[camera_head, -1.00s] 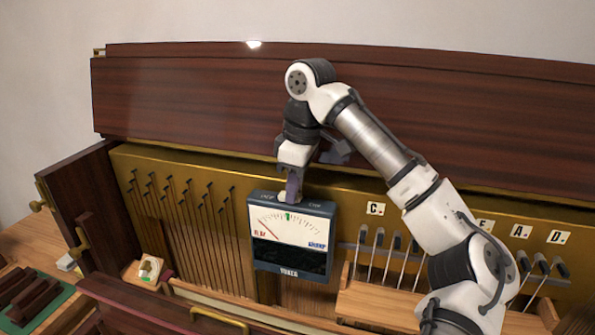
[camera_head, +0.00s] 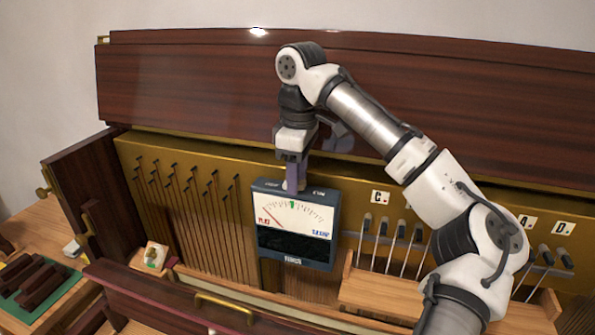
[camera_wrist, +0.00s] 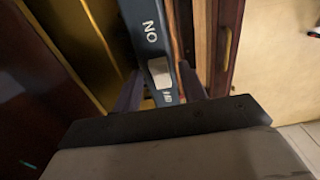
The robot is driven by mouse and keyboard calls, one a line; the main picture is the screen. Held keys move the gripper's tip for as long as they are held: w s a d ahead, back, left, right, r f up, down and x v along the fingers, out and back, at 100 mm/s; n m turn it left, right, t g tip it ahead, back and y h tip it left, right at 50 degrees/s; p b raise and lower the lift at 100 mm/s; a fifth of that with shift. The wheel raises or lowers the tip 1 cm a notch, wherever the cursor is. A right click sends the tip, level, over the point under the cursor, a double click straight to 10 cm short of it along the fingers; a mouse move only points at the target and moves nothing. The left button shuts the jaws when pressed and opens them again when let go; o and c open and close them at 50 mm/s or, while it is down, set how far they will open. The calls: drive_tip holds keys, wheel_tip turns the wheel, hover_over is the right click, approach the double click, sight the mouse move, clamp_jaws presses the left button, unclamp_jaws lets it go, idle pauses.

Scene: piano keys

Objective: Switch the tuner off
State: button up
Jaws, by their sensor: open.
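The tuner (camera_head: 294,232) is a dark blue-grey box with a white dial face, mounted upright on the brass-coloured panel. Its needle lies at the left of the scale. My gripper (camera_head: 294,183) points down at the tuner's top edge, its fingers at the switch. In the wrist view, a pale rocker switch (camera_wrist: 160,73) sits on the tuner's top between an ON label and a partly hidden OFF label. My open gripper's fingers (camera_wrist: 160,88) straddle the narrow top near the switch and the OFF end. I cannot tell whether they touch it.
A wooden rail (camera_head: 385,296) with hammers and letter cards is to the right, behind my arm. Several thin rods stand on the brass panel (camera_head: 146,150) at left. A small pale block (camera_head: 154,257) sits lower left. A dark lid rises behind.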

drive_tip(key=shift+r, duration=0.1)
wheel_tip(320, 180, up, 14)
drive_tip(key=shift+d+f, duration=0.15)
drive_tip(key=shift+f, duration=0.05)
idle(0.6)
